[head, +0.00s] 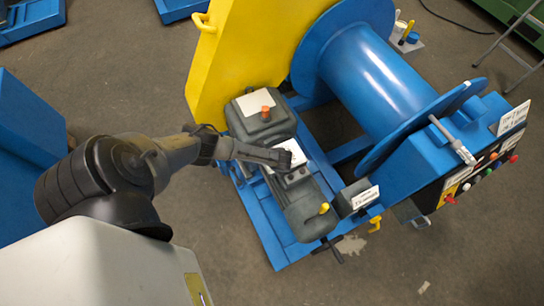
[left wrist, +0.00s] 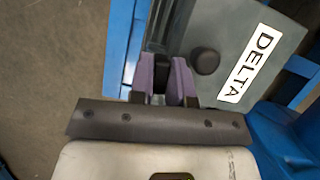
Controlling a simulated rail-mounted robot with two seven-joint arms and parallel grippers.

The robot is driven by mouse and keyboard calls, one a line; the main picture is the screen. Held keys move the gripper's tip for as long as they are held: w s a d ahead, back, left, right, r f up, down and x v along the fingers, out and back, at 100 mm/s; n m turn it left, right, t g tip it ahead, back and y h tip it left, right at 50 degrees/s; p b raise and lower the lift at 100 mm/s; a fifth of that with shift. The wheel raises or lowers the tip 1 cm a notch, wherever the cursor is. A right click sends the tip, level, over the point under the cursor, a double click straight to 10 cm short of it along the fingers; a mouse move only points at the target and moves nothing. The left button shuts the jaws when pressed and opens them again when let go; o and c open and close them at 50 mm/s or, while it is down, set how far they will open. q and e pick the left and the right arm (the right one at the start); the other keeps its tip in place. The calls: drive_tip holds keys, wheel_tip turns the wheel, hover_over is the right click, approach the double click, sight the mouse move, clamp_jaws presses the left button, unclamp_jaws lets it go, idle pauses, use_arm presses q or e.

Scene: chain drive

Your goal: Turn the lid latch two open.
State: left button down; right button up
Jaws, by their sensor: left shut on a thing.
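My left gripper (head: 284,158) reaches in from the left to the grey motor and gear unit in the middle of the head view. In the left wrist view its two purple-padded fingers (left wrist: 161,68) are shut on a small dark upright piece (left wrist: 160,72). The piece is mostly hidden between the fingers, so I cannot tell which latch it is. A round black knob (left wrist: 205,61) sits just right of the fingers on a grey housing (left wrist: 224,22) with a white label reading DELTA (left wrist: 249,64). My right gripper is not in view.
A tall yellow guard (head: 232,60) stands behind the unit. A large blue drum (head: 372,70) is to its right. A blue console (head: 440,165) with coloured buttons and a lever stands at the right. A handwheel (head: 331,248) sticks out at the front.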

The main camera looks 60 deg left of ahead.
use_arm(q)
drive_tip(key=shift+w+m+t, duration=0.1)
drive_tip(key=shift+m+t, duration=0.2)
drive_tip(key=shift+m, duration=0.5)
drive_tip(key=c, duration=1.3)
unclamp_jaws()
drive_tip(key=shift+d, duration=0.1)
drive_tip(key=shift+o, duration=1.1)
drive_tip(key=shift+s, duration=0.2)
drive_tip(key=shift+p, duration=0.3)
